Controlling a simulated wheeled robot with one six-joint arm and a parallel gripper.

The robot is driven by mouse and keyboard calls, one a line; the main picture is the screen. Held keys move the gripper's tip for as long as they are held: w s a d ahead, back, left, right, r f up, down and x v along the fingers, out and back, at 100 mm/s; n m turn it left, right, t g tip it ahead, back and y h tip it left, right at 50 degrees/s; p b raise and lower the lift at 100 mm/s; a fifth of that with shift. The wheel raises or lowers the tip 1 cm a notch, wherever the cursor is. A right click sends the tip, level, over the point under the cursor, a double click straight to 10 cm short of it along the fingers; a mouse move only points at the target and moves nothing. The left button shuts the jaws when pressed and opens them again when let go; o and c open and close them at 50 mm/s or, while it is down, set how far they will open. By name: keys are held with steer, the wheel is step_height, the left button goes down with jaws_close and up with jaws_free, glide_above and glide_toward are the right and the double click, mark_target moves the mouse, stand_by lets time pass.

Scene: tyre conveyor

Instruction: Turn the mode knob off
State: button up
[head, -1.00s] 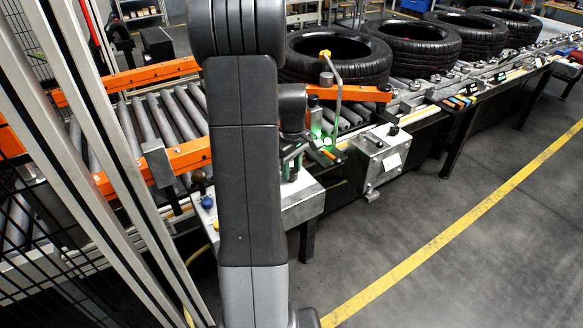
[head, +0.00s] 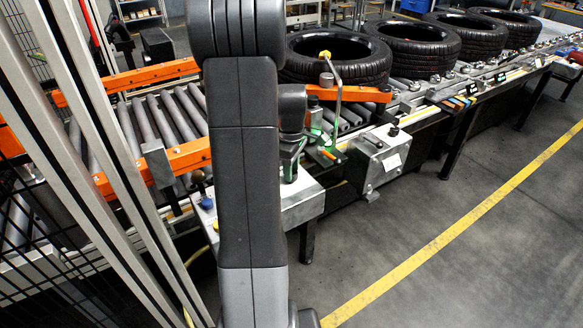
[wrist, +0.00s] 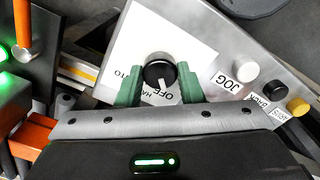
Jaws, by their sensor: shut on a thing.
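The black round mode knob (wrist: 159,70) shows in the wrist view on a white label plate, its white pointer aimed down in the picture, towards the inverted "OFF" and "HAND" lettering. I cannot tell exactly which mark it meets. My gripper (wrist: 160,75) has its green fingers on either side of the knob and is shut on it.
A white button (wrist: 245,67) by the "JOG" label, a black button (wrist: 257,91) and a yellow button (wrist: 298,106) sit right of the knob. An orange rod (wrist: 22,28) stands at left. Several tyres (head: 335,57) lie on the conveyor behind. Clear floor lies at right.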

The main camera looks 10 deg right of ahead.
steer(key=o, duration=1)
step_height(320, 180, up, 14)
steer(key=shift+f, duration=0.1)
step_height(320, 180, down, 14)
steer(key=shift+r, duration=0.1)
stand_by(0.5)
